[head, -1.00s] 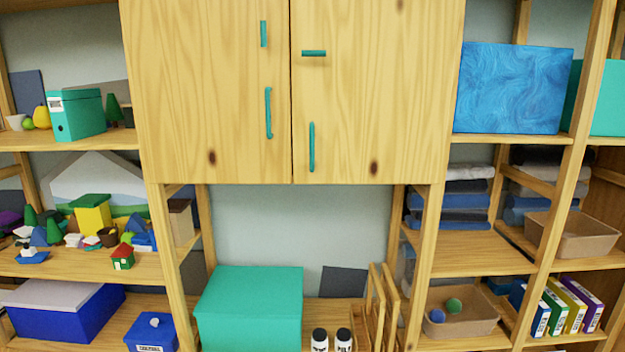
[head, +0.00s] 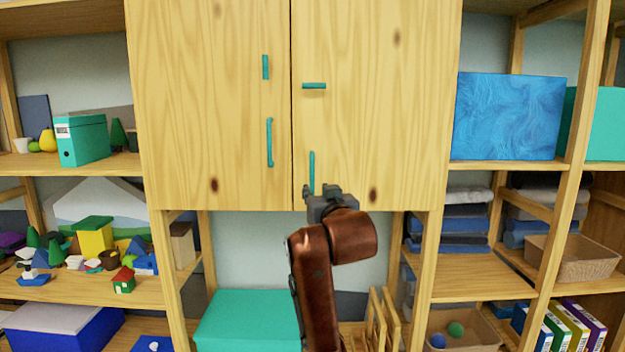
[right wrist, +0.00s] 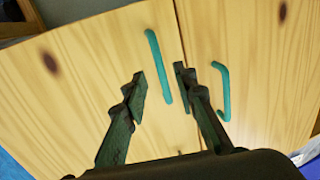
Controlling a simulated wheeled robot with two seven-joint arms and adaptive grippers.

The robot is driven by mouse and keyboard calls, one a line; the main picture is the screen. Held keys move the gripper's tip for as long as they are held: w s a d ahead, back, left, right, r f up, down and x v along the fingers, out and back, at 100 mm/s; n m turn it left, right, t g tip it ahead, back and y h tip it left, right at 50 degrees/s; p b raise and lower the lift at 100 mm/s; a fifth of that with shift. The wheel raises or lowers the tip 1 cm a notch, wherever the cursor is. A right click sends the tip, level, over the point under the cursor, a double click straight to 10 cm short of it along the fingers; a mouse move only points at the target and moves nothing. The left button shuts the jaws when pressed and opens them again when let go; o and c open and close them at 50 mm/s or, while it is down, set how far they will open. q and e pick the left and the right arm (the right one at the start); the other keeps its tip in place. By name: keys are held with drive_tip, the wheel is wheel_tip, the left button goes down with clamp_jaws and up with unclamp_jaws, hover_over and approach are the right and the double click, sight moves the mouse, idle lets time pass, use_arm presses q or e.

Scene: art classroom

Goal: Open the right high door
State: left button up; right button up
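The right high door (head: 400,110) is light wood with a dark knot and looks closed. It has a straight vertical teal handle (head: 311,165) near its lower inner edge and a short horizontal teal handle (head: 314,86) above. My right gripper (head: 321,190) is at the vertical handle's lower end, hiding part of it. In the right wrist view, which looks turned upside down, the gripper (right wrist: 159,76) is open, and the handle (right wrist: 152,47) runs between its fingertips. I cannot tell whether they touch. My left gripper is not in view.
The left high door (head: 205,110) has a bowed teal handle (head: 269,142) close by, also in the right wrist view (right wrist: 226,95). Shelves flank the cabinet, with a blue box (head: 508,118) at right. A teal box (head: 250,318) stands below.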

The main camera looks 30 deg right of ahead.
sight(312, 178)
drive_tip(key=x, duration=0.2)
drive_tip(key=r+p+x, duration=0.1)
drive_tip(key=x, duration=0.2)
drive_tip(key=p+x, duration=0.1)
drive_tip(key=x, duration=0.1)
drive_tip(key=shift+w+d+r, duration=0.2)
drive_tip(key=shift+w+r, duration=0.05)
drive_tip(key=shift+c, duration=0.7)
clamp_jaws()
